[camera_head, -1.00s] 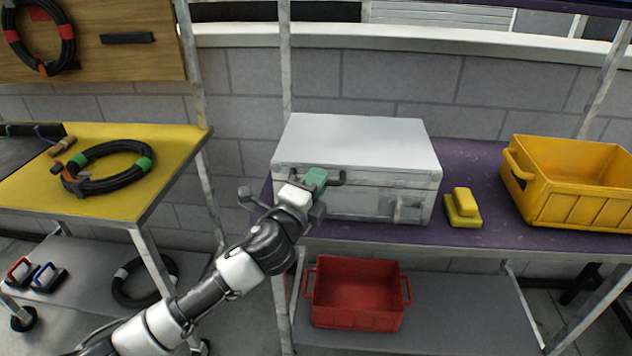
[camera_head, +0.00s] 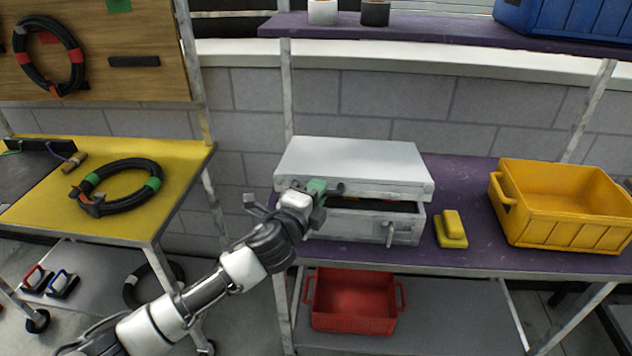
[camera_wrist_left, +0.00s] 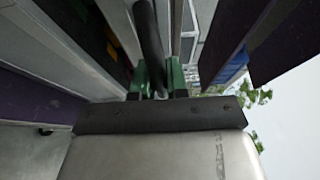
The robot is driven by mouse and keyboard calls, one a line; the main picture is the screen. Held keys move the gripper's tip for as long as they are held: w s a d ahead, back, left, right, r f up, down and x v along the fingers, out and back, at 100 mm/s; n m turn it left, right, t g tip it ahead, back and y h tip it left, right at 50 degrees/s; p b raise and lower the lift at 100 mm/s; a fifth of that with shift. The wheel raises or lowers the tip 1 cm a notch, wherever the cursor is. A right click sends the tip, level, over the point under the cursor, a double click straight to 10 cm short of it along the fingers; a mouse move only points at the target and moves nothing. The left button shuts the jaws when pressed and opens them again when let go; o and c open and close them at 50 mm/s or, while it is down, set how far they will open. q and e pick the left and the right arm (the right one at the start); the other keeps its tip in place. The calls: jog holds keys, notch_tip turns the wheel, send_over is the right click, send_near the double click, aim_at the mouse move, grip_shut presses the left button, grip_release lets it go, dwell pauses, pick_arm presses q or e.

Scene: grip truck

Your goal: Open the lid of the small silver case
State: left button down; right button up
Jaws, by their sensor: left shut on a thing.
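The silver case (camera_head: 352,224) stands on the purple shelf. Its lid (camera_head: 355,163) is raised a little at the front, with a dark gap between lid and base. My left gripper (camera_head: 318,188) is at the left part of the lid's front edge, its green fingers shut on the lid's dark handle. In the left wrist view the dark handle bar (camera_wrist_left: 150,45) runs between the green fingers (camera_wrist_left: 157,80). The inside of the case is mostly hidden; some coloured items show in the gap. My right gripper is not in view.
A yellow block (camera_head: 451,229) lies right of the case, and a yellow crate (camera_head: 560,205) stands further right. A red crate (camera_head: 353,300) sits on the lower shelf. A purple upper shelf (camera_head: 430,33) runs above. A yellow table (camera_head: 180,160) with a cable coil is at left.

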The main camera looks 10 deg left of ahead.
pick_arm(q)
jog(key=shift+g, duration=0.3)
jog(key=w+r+p, duration=0.1)
jog(key=r+p, duration=0.2)
jog(key=w+r+p, duration=0.2)
jog(key=r+p, duration=0.1)
jog(key=w+r+p, duration=0.1)
jog(key=r+p, duration=0.2)
jog(key=shift+w+r, duration=0.3)
jog(key=shift+r, duration=0.1)
jog(key=shift+w+r+p, duration=0.55)
jog(key=shift+w+r, duration=0.05)
jog(key=shift+w, duration=0.05)
jog(key=c, duration=1.1)
grip_release()
jog(key=shift+c, duration=0.2)
jog(key=shift+s, duration=0.1)
jog(key=shift+s+a+f, duration=0.2)
jog(key=shift+s+a, duration=0.05)
jog(key=shift+s, duration=0.25)
jog(key=b+v, duration=0.2)
jog(key=v, duration=0.7)
jog(key=shift+s+r, duration=0.35)
